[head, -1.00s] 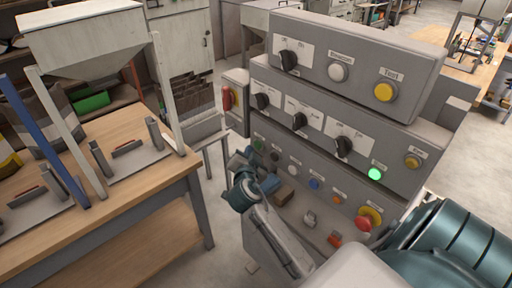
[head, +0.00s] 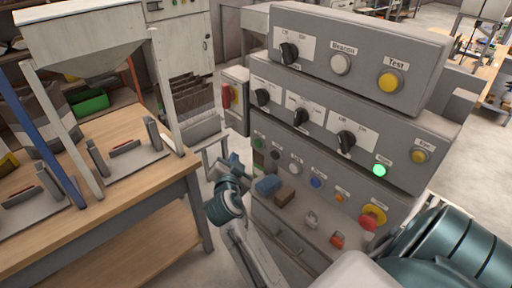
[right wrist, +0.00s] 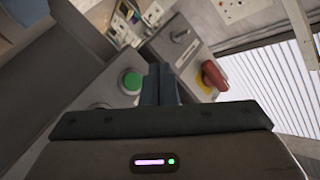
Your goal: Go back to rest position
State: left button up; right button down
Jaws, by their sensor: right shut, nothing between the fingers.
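My right arm comes up from the bottom of the head view. Its right gripper (head: 236,160) is in front of the left edge of the grey control console (head: 330,165). In the right wrist view the two fingers (right wrist: 160,84) are together and hold nothing. There a green button (right wrist: 131,81) is just left of the fingertips in the picture, and a red handle (right wrist: 214,76) is to their right. I cannot tell exactly how far the fingertips are from the panel. My left gripper does not show.
The console has several knobs, a yellow Test button (head: 390,81), a lit green lamp (head: 379,170) and a red stop button (head: 370,217). A wooden workbench (head: 150,190) with a hopper (head: 85,35) stands at the left. Bare floor shows between bench and console.

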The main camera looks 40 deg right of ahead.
dwell(0.5)
jog(key=a+f+n+g+y, duration=0.1)
jog(key=a+f+n+y, duration=0.2)
jog(key=f, duration=0.9)
jog(key=a+f+n+g+y, duration=0.15)
jog(key=f+n, duration=0.25)
jog(key=f, duration=0.8)
jog(key=s+f+n+g+y, duration=0.1)
jog(key=s+f+n, duration=0.1)
jog(key=s+f, duration=0.5)
jog(key=s+f+n+g+y, duration=0.1)
jog(key=s+f+n+y, duration=0.1)
jog(key=f, duration=0.9)
jog(key=s+f+n+g, duration=0.1)
jog(key=s+f+g, duration=0.1)
jog(key=s+f, duration=0.5)
jog(key=s+d+f+n+g+y, duration=0.1)
jog(key=s+f, duration=0.7)
jog(key=s, duration=1.2)
jog(key=s+d+f+n+g+y, duration=0.1)
jog(key=s+f+g, duration=0.3)
jog(key=s+f, duration=0.4)
jog(key=s+n, duration=0.1)
jog(key=s, duration=0.4)
jog(key=shift+s+d+f+n, duration=0.15)
jog(key=shift+s+n, duration=0.1)
jog(key=shift+n, duration=0.15)
